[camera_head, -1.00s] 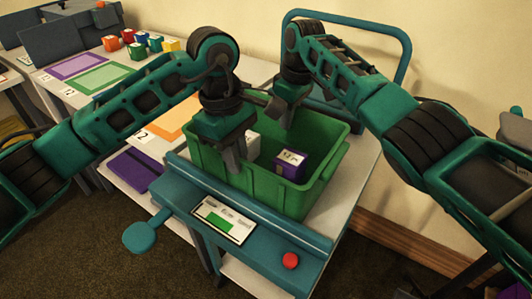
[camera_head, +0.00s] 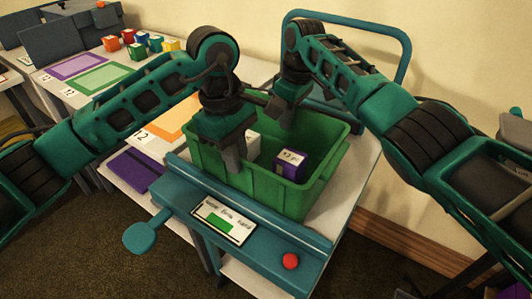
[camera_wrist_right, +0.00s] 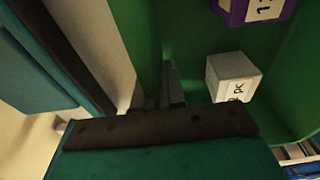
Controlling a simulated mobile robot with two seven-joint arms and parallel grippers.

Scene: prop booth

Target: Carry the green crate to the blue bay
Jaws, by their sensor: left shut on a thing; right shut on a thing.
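The green crate (camera_head: 275,192) stands upright on the white top of a teal-framed table. It holds a white block (camera_head: 253,146) and a purple block (camera_head: 290,164) with a printed label. My left gripper (camera_head: 232,160) is shut on the crate's wall at the left side. My right gripper (camera_head: 281,113) is shut on the wall at the far side, partly hidden by its own wrist. In the right wrist view, the crate's inside (camera_wrist_right: 290,75) and the white block (camera_wrist_right: 232,77) lie beside the fingers (camera_wrist_right: 172,85). I cannot make out a blue bay for certain.
A teal front rail carries a display panel (camera_head: 223,221), a red button (camera_head: 290,261) and a paddle (camera_head: 148,234). A teal tube frame (camera_head: 407,50) rises behind the crate. Another table to the left has a green-bordered mat (camera_head: 103,78) and several coloured blocks (camera_head: 140,45).

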